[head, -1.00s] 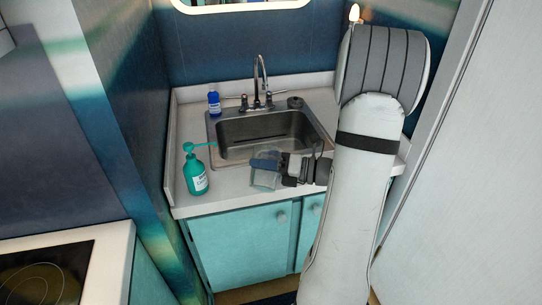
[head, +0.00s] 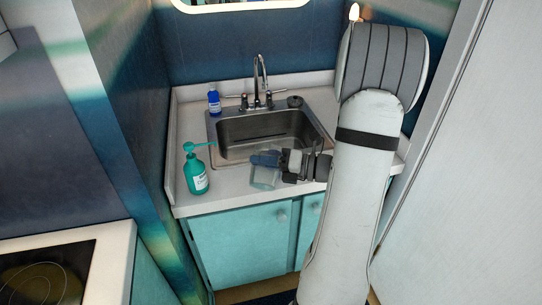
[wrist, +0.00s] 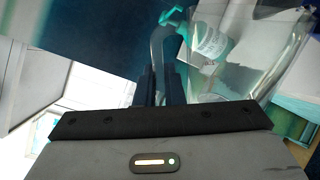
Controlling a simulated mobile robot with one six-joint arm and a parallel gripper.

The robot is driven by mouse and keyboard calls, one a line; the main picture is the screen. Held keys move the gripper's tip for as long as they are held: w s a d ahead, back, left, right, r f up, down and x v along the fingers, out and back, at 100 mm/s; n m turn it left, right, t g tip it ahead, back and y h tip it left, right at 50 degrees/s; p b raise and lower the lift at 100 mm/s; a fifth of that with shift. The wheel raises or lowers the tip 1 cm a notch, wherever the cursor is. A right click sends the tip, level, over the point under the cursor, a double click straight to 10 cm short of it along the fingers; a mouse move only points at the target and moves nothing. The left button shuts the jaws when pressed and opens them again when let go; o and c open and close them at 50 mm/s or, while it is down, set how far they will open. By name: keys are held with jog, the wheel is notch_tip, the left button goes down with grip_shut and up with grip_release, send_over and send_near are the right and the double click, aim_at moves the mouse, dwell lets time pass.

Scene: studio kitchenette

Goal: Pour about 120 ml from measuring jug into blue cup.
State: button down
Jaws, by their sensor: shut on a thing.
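My gripper (head: 276,162) is over the front edge of the sink counter and shut on the handle of the clear measuring jug (head: 264,179). In the wrist view the dark fingers (wrist: 161,86) close on the handle, and the jug's see-through body (wrist: 265,60) fills the upper right. The surroundings look rolled there, so my wrist is turned. The jug's exact tilt and any liquid in it are hard to make out. A dark blue patch shows at the jug's top in the head view; I cannot tell whether it is my fingers or the blue cup.
A teal pump bottle (head: 196,172) stands on the counter left of the jug. A hob (head: 45,275) lies at the lower left.

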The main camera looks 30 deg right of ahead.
aim_at(260, 184)
jog(key=shift+w+d+r+m+p, duration=0.35)
jog(key=shift+w+r+m+p, duration=0.1)
jog(key=shift+r+m+p, duration=0.4)
dwell(0.8)
jog(key=f+n+b, duration=0.1)
jog(key=s+a+f+n+b, duration=0.1)
jog(key=f+b, duration=0.1)
jog(key=f+n+b, duration=0.1)
jog(key=b, duration=0.1)
jog(key=shift+s+a+f, duration=0.2)
jog(key=shift+s+f, duration=0.2)
jog(key=shift+s+a+r+n+b, duration=0.2)
jog(key=shift+n+b, duration=0.3)
jog(key=shift+n, duration=0.55)
jog(key=shift+s+a+f+b, duration=0.15)
jog(key=shift+s+f+b, duration=0.05)
jog(key=shift+f+b, duration=0.15)
jog(key=shift+r+n, duration=0.2)
jog(key=shift+n, duration=0.1)
jog(key=shift+s+a+f+n+t+b, duration=0.15)
jog(key=shift+f+n+b, duration=0.15)
jog(key=shift+f+b, duration=0.15)
jog(key=shift+s+a+f+n+t+b, duration=0.1)
jog(key=shift+s+f+n+t+b, duration=0.05)
jog(key=shift+f+n+b, duration=0.25)
